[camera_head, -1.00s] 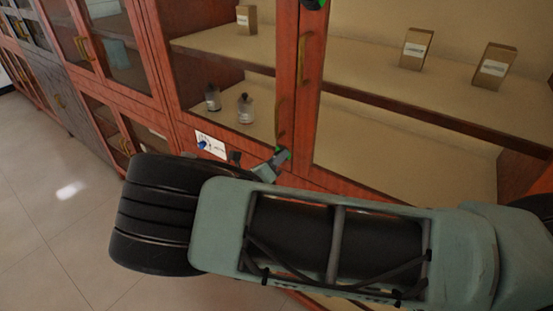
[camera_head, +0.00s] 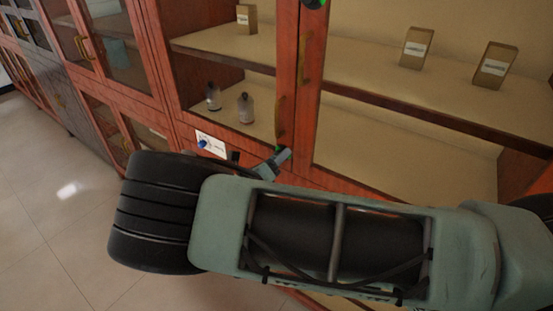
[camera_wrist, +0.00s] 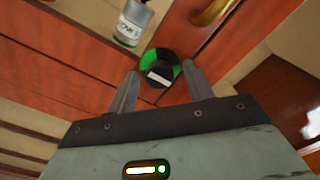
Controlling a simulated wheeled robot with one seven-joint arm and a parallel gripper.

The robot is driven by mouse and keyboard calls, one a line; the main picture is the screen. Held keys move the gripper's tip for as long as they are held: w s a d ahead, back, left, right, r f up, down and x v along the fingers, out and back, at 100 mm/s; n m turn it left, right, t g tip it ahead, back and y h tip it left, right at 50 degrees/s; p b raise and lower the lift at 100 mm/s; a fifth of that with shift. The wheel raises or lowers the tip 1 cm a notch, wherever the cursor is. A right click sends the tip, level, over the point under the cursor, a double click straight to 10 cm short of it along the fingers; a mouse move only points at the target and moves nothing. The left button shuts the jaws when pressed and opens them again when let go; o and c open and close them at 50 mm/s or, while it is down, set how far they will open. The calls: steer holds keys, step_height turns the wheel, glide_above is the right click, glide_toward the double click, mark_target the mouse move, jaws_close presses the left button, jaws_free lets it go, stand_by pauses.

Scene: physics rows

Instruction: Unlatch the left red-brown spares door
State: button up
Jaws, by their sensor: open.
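The left red-brown spares door (camera_head: 292,70) is glazed and looks shut in the head view. A round black-and-green latch knob with a white bar (camera_wrist: 160,73) sits low on the red-brown frame in the wrist view. In the head view a little of its green (camera_head: 279,149) shows beside my fingers. My gripper (camera_wrist: 160,69) is open, with one finger on each side of the knob; I cannot tell whether they touch it. In the head view my gripper (camera_head: 285,154) is at the door's lower corner, partly hidden by my arm.
A brass handle (camera_wrist: 211,12) is just above the knob. A labelled bottle (camera_wrist: 132,22) stands behind the glass. A white card with a blue knob (camera_head: 209,144) is left of my gripper. Another green-and-black knob (camera_head: 315,3) is higher up. Floor (camera_head: 50,210) is clear at left.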

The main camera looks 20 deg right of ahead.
steer(key=b+v, duration=0.6)
steer(key=v, duration=1.1)
steer(key=shift+b, duration=0.3)
steer(key=s+d+f+m+g+y+b, duration=0.2)
steer(key=s+d+m+g+y, duration=0.2)
steer(key=s+d+m+g, duration=0.4)
steer(key=s+r+m+g+y+b, duration=0.1)
steer(key=s+r+m+y, duration=0.2)
steer(key=s+m+y, duration=0.2)
steer(key=s+r+m+g+y+b, duration=0.1)
steer(key=s+r+m+y, duration=0.3)
steer(key=s+m, duration=0.6)
steer(key=m+y, duration=0.2)
steer(key=m, duration=0.1)
steer(key=shift+s+a+r+m+g, duration=0.2)
steer(key=shift+s+r+m+g, duration=0.1)
steer(key=shift+r+m, duration=0.1)
